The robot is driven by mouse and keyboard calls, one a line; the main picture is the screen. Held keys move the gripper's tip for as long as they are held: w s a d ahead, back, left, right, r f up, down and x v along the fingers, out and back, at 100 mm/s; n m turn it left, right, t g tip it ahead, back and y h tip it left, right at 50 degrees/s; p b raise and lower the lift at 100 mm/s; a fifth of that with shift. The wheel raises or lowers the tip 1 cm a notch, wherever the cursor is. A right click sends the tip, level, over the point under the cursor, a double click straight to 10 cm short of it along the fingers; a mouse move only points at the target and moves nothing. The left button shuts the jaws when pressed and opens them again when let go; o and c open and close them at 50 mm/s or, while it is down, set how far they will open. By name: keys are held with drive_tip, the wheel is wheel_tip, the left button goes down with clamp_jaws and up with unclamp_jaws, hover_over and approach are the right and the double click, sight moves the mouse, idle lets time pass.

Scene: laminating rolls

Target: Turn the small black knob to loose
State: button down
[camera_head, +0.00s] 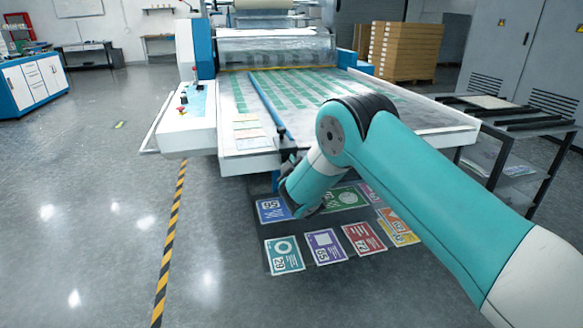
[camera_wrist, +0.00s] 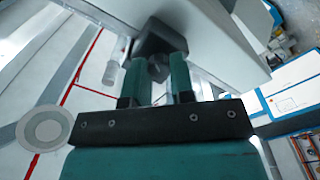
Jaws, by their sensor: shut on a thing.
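In the wrist view, the two teal fingers of my gripper (camera_wrist: 157,75) point up the picture, one on each side of a small black knob (camera_wrist: 158,68). They are shut on it. The knob sits below a dark block (camera_wrist: 160,38) at the edge of a pale panel. Its marking and turned angle cannot be read. In the head view, my arm reaches to the near edge of the laminating machine's table (camera_head: 400,125), by the end of a blue bar (camera_head: 264,100). The fingers and their grip are not clear there.
Printed cards lie on a dark low surface below the table, including a teal one (camera_head: 284,254) and a red one (camera_head: 362,239). A dark rack (camera_head: 520,130) stands at right. A control panel (camera_head: 190,105) is left of the table. The floor at left is clear.

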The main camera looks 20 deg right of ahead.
drive_tip(key=n+p, duration=0.3)
drive_tip(key=n, duration=1)
drive_tip(key=shift+f+y, duration=0.1)
drive_tip(key=shift+y, duration=0.3)
drive_tip(key=shift+n, duration=0.3)
drive_tip(key=c, duration=1)
unclamp_jaws()
